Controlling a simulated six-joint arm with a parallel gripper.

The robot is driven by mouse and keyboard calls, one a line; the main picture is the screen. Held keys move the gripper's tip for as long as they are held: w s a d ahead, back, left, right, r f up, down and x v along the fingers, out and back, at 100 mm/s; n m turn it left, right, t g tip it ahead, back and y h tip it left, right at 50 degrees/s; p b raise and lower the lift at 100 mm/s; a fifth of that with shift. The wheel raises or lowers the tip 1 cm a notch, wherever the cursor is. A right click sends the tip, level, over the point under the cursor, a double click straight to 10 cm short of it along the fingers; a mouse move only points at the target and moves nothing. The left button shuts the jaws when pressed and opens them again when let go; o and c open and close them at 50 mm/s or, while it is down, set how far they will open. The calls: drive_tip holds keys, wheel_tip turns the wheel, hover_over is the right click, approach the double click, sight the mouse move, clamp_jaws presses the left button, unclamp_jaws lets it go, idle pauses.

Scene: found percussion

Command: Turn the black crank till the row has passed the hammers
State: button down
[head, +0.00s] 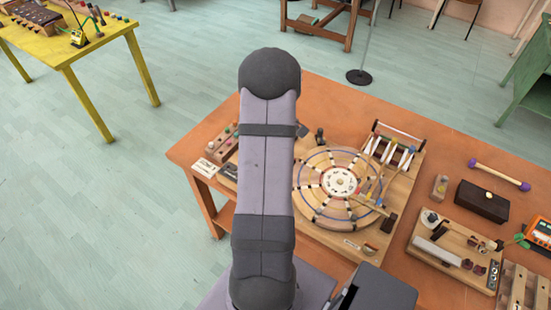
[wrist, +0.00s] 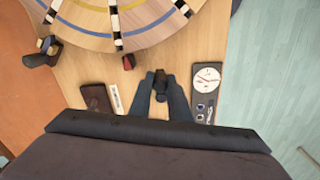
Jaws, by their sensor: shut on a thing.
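In the wrist view my gripper (wrist: 161,84) is shut on a small black grip, which looks like the handle of the black crank (wrist: 160,96). The fingers stand close on both sides of it, and the rest of the crank is hidden. A round wooden wheel (wrist: 85,35) with dark-and-white striped spokes and blue and red arcs lies just beyond the fingers. The wheel also shows in the head view (head: 312,200), around a white hub disc (head: 340,182). Small coloured-ended sticks, possibly the hammers (head: 374,188), reach over its right side. My arm hides my gripper in the head view.
A dial panel (wrist: 206,82) lies right of my fingers; a dark brown block (wrist: 95,97) lies left. A rack of pale and dark bars (head: 392,150) stands behind the wheel. A dark box (head: 482,201) and a purple-ended rod (head: 499,174) lie farther right on the orange table.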

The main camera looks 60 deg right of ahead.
drive_tip(key=shift+d+r, duration=0.1)
drive_tip(key=shift+d, duration=0.05)
idle(0.3)
drive_tip(key=c, duration=1.6)
unclamp_jaws()
drive_tip(key=shift+c, duration=0.2)
drive_tip(key=shift+r+b, duration=1.05)
drive_tip(key=shift+r, duration=2.6)
